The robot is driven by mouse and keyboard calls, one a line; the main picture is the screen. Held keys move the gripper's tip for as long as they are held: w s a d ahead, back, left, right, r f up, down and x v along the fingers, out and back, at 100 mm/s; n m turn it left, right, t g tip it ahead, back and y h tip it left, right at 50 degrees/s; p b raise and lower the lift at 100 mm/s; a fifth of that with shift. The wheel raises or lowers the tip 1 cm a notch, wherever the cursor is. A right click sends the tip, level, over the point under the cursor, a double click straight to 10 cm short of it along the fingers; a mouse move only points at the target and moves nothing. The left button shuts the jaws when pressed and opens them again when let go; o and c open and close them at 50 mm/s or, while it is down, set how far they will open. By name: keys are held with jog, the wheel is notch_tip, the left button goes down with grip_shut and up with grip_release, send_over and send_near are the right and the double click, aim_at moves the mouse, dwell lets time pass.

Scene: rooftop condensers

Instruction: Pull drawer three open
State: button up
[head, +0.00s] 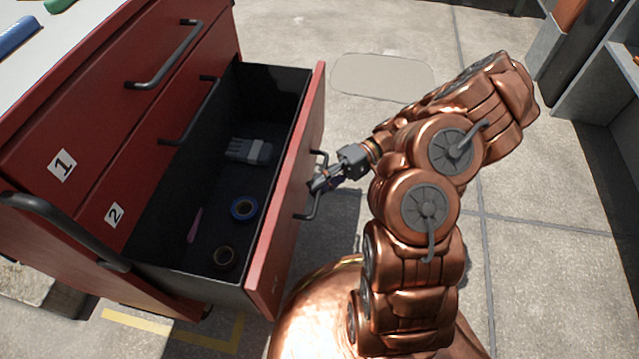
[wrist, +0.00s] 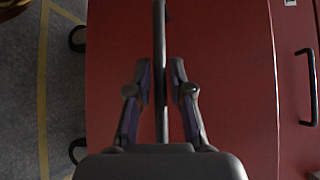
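The red cabinet (head: 50,185) stands at the left, with labels 1 and 2 on its upper drawer fronts. The drawer below label 2, drawer three (head: 285,215), stands far out from the cabinet with its dark inside showing. Its dark bar handle (head: 309,215) is on the outer face. My gripper (head: 318,184) is at this handle, reaching in from the right. In the wrist view, the handle (wrist: 160,30) runs between the two fingers of my gripper (wrist: 160,75), which close in on it from both sides. Exact finger contact is hard to see.
In the drawer lie a grey glove-like item (head: 250,150), a blue tape roll (head: 243,208), a dark roll (head: 224,257) and a pink item (head: 194,225). Grey shelving (head: 590,85) stands at the upper right. The concrete floor between is clear.

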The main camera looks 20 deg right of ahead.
jog(key=shift+o, duration=1.1)
jog(key=v, duration=1.2)
